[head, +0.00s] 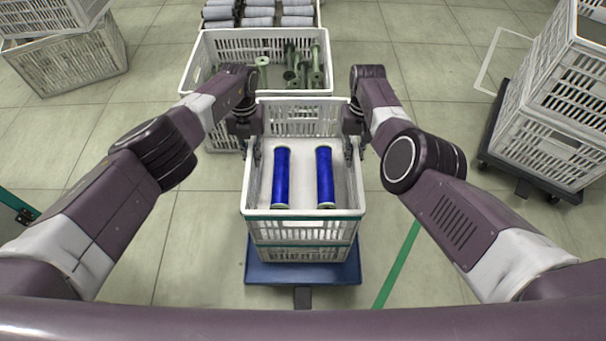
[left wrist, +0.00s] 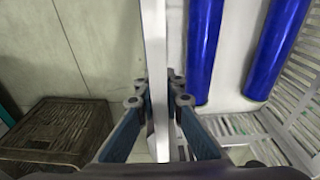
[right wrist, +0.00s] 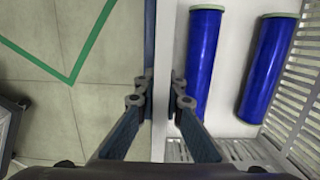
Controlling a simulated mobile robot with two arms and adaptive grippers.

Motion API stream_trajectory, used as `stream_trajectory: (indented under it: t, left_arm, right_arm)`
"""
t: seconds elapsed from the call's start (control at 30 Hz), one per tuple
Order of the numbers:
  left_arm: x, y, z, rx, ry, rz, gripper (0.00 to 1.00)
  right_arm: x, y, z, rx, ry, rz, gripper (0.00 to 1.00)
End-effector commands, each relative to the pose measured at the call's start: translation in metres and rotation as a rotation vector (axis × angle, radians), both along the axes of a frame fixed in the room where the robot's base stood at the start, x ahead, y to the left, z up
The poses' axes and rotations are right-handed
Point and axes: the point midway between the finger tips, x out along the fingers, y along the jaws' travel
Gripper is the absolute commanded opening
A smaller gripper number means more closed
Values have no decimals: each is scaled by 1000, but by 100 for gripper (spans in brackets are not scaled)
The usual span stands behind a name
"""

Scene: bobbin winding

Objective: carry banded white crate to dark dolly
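The banded white crate (head: 302,214) is in the middle of the head view, with a green band and two blue bobbins (head: 281,178) (head: 324,178) inside. It sits over another green-banded layer above a blue dolly (head: 255,273); I cannot tell whether it is lifted clear. My left gripper (head: 256,150) is shut on its left wall and my right gripper (head: 350,148) on its right wall. In the left wrist view (left wrist: 158,95) and right wrist view (right wrist: 160,90), the fingers pinch the wall from both sides. A dark dolly (head: 522,180) stands at the right under white crates.
Stacked white crates (head: 560,120) stand on the dark dolly. A white crate (head: 215,60) with green bobbins is just beyond the banded crate. More crates (head: 75,65) stand at the far left. Floor is open on both sides; a green line (head: 400,262) runs at the right.

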Motion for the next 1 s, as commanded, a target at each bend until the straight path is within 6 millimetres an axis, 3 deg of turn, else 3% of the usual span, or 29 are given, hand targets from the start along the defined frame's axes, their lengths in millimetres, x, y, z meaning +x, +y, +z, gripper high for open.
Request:
stream_trajectory:
  t: [0.57, 1.0]
  left_arm:
    - [0, 0, 1, 0, -1, 1, 0]
    - [2, 0, 16, 0, -3, 0, 0]
  right_arm:
    - [0, 0, 0, 0, 1, 1, 0]
    - [1, 0, 15, -1, -2, 0, 0]
